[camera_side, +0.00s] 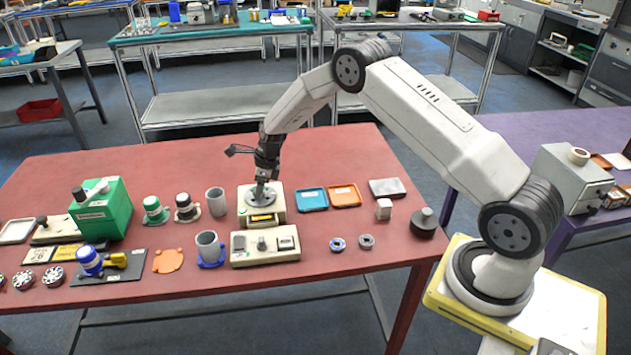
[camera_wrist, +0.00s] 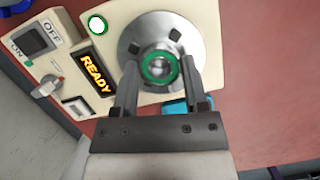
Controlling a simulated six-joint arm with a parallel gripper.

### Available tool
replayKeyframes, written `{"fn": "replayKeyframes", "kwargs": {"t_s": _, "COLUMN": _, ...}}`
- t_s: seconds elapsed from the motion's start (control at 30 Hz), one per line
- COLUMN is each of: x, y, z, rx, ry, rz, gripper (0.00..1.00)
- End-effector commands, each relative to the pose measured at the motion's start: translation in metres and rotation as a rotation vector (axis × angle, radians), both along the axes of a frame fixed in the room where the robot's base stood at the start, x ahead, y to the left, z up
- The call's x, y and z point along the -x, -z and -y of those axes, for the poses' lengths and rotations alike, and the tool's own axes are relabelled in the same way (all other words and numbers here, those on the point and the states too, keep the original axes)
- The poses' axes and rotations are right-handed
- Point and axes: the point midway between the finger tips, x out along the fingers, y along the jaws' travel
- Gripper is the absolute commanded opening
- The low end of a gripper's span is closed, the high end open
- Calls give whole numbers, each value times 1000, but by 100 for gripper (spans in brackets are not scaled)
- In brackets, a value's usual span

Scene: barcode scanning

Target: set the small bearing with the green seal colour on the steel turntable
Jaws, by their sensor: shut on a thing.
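In the wrist view, my gripper (camera_wrist: 161,74) is shut on a small bearing with a green seal ring (camera_wrist: 146,74), one finger at each side. The bearing is over the middle of the round steel turntable (camera_wrist: 190,28). I cannot tell whether it touches the plate. In the side view, my gripper (camera_side: 263,186) points down at the turntable (camera_side: 251,197) on a cream machine (camera_side: 262,219); the bearing is too small to make out there. A lit sign (camera_wrist: 95,68) beside the turntable reads READY.
A bearing with a blue ring (camera_side: 337,244) and a grey one (camera_side: 366,241) lie apart on the red table. A blue tray (camera_side: 312,199) and an orange tray (camera_side: 344,196) sit right of the machine. A grey cup (camera_side: 216,201) stands left.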

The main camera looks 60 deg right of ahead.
Motion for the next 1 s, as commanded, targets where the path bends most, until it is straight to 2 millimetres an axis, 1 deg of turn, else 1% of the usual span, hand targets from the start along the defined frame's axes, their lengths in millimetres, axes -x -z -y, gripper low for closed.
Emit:
{"fn": "replayKeyframes", "kwargs": {"t_s": 0.23, "x": 0, "y": 3, "z": 0, "rx": 0, "ry": 0, "rz": 0, "gripper": 0}}
{"fn": "replayKeyframes", "kwargs": {"t_s": 0.27, "x": 0, "y": 3, "z": 0, "rx": 0, "ry": 0, "rz": 0, "gripper": 63}}
{"fn": "replayKeyframes", "kwargs": {"t_s": 0.3, "x": 0, "y": 3, "z": 0, "rx": 0, "ry": 0, "rz": 0, "gripper": 75}}
{"fn": "replayKeyframes", "kwargs": {"t_s": 0.33, "x": 0, "y": 3, "z": 0, "rx": 0, "ry": 0, "rz": 0, "gripper": 85}}
{"fn": "replayKeyframes", "kwargs": {"t_s": 0.37, "x": 0, "y": 3, "z": 0, "rx": 0, "ry": 0, "rz": 0, "gripper": 92}}
{"fn": "replayKeyframes", "kwargs": {"t_s": 0.77, "x": 0, "y": 1, "z": 0, "rx": 0, "ry": 0, "rz": 0, "gripper": 92}}
{"fn": "replayKeyframes", "kwargs": {"t_s": 1.0, "x": 2, "y": -12, "z": 2, "rx": 0, "ry": 1, "rz": 1, "gripper": 92}}
